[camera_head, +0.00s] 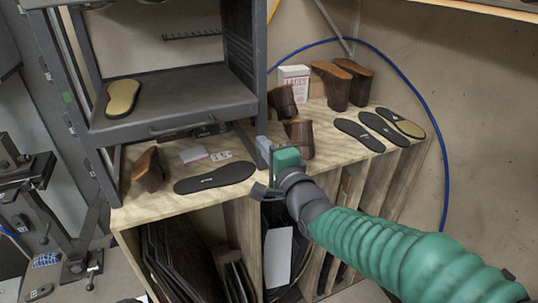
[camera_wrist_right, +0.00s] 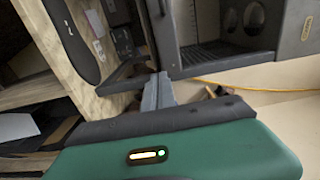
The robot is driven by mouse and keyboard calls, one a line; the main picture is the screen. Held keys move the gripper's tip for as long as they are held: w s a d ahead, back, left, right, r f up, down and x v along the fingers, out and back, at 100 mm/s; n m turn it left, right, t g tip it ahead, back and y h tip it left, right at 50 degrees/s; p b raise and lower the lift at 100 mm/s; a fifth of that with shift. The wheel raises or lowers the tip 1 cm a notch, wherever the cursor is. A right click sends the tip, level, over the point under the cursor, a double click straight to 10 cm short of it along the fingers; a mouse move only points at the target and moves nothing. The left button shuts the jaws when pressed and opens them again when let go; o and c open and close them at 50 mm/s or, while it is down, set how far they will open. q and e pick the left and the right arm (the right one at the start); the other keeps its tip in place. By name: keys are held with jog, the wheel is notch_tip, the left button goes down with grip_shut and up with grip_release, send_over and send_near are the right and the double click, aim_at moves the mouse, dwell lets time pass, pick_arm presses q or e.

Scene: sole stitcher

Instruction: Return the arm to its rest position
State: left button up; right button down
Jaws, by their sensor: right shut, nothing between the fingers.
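My right arm comes in from the lower right of the head view in a green ribbed sleeve. My right gripper (camera_head: 263,150) is shut and empty. It is in front of the workbench's front edge, near the corner post of the dark metal rack. In the right wrist view the closed grey fingers (camera_wrist_right: 158,92) point toward the rack, with nothing between them. My left gripper is not in view.
The wooden workbench (camera_head: 160,207) holds black soles (camera_head: 215,177), brown shoe lasts (camera_head: 330,85) and a laces box (camera_head: 294,82). The dark metal rack (camera_head: 190,90) holds a tan sole (camera_head: 122,98). A blue cable (camera_head: 440,150) hangs at the right.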

jog(key=s+d+f+n+g+h, duration=0.1)
jog(key=s+d+f+n+g, duration=0.25)
jog(key=f, duration=0.45)
jog(key=s+d+f+n+g+h+b, duration=0.1)
jog(key=s+d+f+n+g+h, duration=0.1)
jog(key=s+d+f, duration=0.35)
jog(key=s+d+f+n+g+h, duration=0.1)
jog(key=s+d+f+n+g, duration=0.15)
jog(key=f, duration=0.75)
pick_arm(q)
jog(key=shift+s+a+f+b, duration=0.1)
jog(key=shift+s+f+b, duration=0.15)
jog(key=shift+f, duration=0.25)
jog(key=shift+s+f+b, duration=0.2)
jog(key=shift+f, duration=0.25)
pick_arm(e)
jog(key=s+d+f+n+g, duration=0.2)
jog(key=s+f, duration=0.3)
jog(key=s, duration=0.4)
jog(key=s+d+f+n+g+h, duration=0.1)
jog(key=s+f+n+g, duration=0.3)
jog(key=s+f, duration=0.2)
jog(key=s, duration=0.2)
jog(key=shift+s+d+g+h, duration=0.3)
jog(key=shift+s+d, duration=0.05)
jog(key=shift+s, duration=0.05)
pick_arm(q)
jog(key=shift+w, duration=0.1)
